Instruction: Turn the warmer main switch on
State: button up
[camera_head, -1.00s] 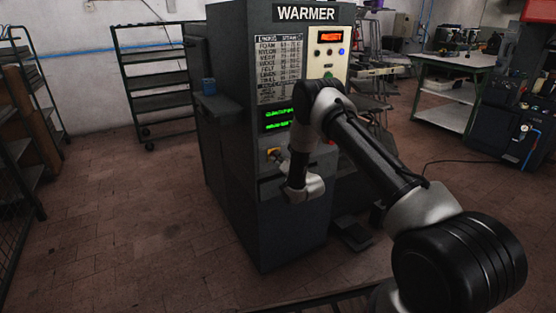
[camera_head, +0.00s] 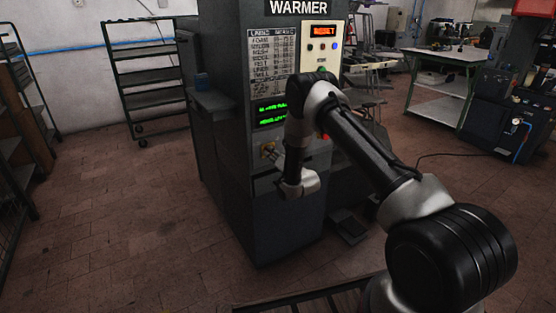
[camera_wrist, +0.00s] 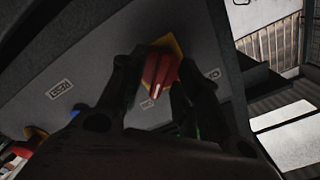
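The warmer (camera_head: 225,160) is a tall dark cabinet with a WARMER sign. Its main switch appears to be the red handle (camera_wrist: 160,72) on a yellow plate (camera_wrist: 168,44) in the wrist view. My gripper (camera_wrist: 157,82) has one finger on each side of the red handle. I cannot tell whether the fingers touch it.
A green text display (camera_head: 271,114) is over the switch area. A shelf rack (camera_head: 152,75) stands behind at left, a workbench (camera_head: 440,85) at right. The floor at left is clear.

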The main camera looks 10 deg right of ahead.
jog(key=v, duration=1.1)
jog(key=shift+s, duration=0.15)
jog(key=s+d+f+n+g+h, duration=0.1)
jog(key=s+f+g, duration=0.25)
jog(key=f, duration=0.35)
jog(key=s+d+f+n+g+h, duration=0.1)
jog(key=s+f+n+g+h, duration=0.2)
jog(key=f, duration=0.4)
jog(key=s+d+r+g, duration=0.1)
jog(key=s+d+g, duration=0.2)
jog(key=s+g, duration=0.25)
jog(key=s+d+r, duration=0.2)
jog(key=s+r, duration=0.9)
jog(key=r, duration=0.4)
jog(key=s+d+r+n+h, duration=0.1)
jog(key=s+d+r, duration=0.1)
jog(key=s+r, duration=0.9)
jog(key=s+d+r+g, duration=0.1)
jog(key=s+d+r, duration=0.1)
jog(key=s+r, duration=0.9)
notch_tip(320, 180, up, 9)
jog(key=shift+s+d+r+n+h, duration=0.1)
jog(key=shift+s+d+n+h, duration=0.1)
jog(key=shift+n+h, duration=0.1)
